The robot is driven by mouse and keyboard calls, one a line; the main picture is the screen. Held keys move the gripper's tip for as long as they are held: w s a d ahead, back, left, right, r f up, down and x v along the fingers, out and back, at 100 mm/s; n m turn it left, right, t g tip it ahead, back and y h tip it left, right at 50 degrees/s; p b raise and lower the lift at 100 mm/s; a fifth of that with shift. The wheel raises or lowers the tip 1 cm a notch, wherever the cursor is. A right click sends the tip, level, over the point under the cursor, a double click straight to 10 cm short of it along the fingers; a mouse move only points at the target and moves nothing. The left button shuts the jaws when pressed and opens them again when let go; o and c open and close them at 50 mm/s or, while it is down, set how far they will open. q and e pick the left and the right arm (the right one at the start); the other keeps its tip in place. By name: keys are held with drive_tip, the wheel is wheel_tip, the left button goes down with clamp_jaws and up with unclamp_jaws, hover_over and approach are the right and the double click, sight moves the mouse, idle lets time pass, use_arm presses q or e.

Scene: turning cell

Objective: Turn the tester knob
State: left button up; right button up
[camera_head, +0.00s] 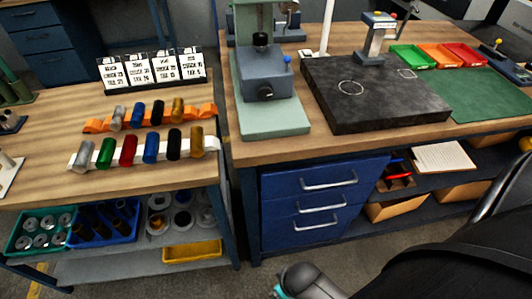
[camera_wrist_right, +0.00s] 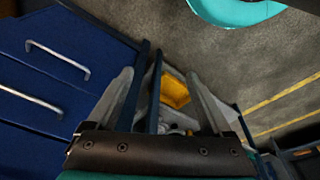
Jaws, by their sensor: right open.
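The tester is most likely the pale green press-like stand (camera_head: 274,120) on the workbench, with a blue-grey box (camera_head: 262,72) mounted on it. A black knob (camera_head: 265,92) sits on the box's front face, and a small blue button (camera_head: 288,59) is at its upper right. My right gripper (camera_wrist_right: 163,85) is open and empty in the right wrist view. It is over the floor beside the blue drawers, apart from the knob, which that view does not show. A grey and teal part of mine shows at the bottom of the head view. My left gripper is not in view.
A black surface plate (camera_head: 370,95) lies right of the tester, with green, orange and red trays behind it. Blue drawers (camera_head: 318,205) with protruding handles are below. On the left table (camera_head: 40,130) are coloured cylinders in racks and number cards. A yellow bin (camera_head: 192,251) is on the lower shelf.

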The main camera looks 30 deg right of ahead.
sight(265, 96)
drive_tip(key=w+d+r+n+t+h, duration=0.35)
drive_tip(key=w+r+n, duration=0.2)
drive_tip(key=r, duration=0.35)
drive_tip(key=w+d+r+n+t+h, duration=0.25)
drive_tip(key=w+d+r+n, duration=0.3)
drive_tip(key=r, duration=0.45)
drive_tip(key=w+d+r+n+t+h, duration=0.2)
drive_tip(key=w+d+r+n+t, duration=0.25)
drive_tip(key=r, duration=0.45)
drive_tip(key=w+a+r+n+t+y, duration=0.2)
drive_tip(key=w+a+r+n+t, duration=0.25)
drive_tip(key=n, duration=1.05)
drive_tip(key=shift+m, duration=0.35)
drive_tip(key=x, duration=1.5)
drive_tip(key=shift+d+f, duration=0.25)
drive_tip(key=shift+f, duration=0.15)
